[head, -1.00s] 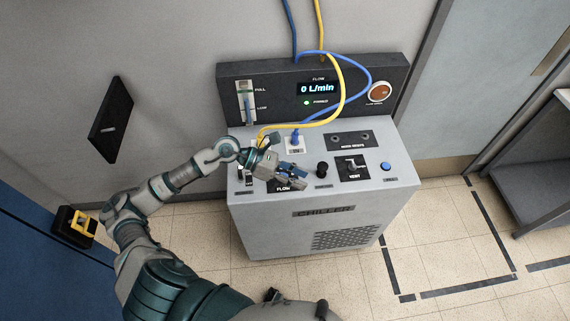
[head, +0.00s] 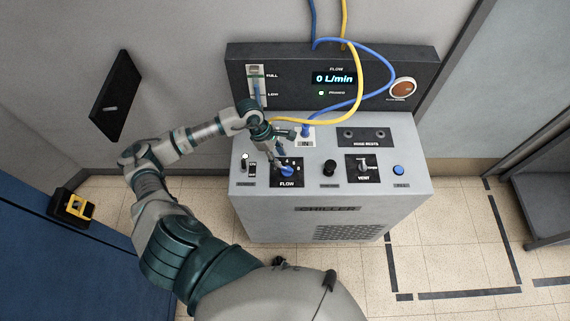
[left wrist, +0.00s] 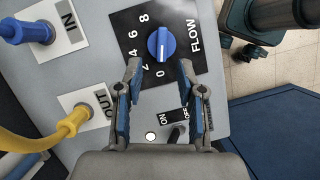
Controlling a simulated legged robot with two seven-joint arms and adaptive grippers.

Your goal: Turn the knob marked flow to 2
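The flow knob (head: 288,171) is blue and sits on a black plate marked FLOW on the chiller's top. In the left wrist view the blue knob (left wrist: 160,43) has a white line that seems to lie toward the 0 mark; the scale runs 0, 2, 4, 6, 8. My left gripper (head: 277,155) is above the plate at the knob's far left side. In the left wrist view my left gripper (left wrist: 160,72) is open and empty, its fingertips apart, with the knob ahead of the gap between them. My right gripper is not in view.
The display (head: 334,78) reads 0 L/min. Blue (left wrist: 28,31) and yellow (left wrist: 45,135) hoses plug into IN and OUT beside the knob. A switch (head: 243,165) is to its left; a black knob (head: 329,167), the VENT knob (head: 363,164) and a blue button (head: 399,170) are to its right.

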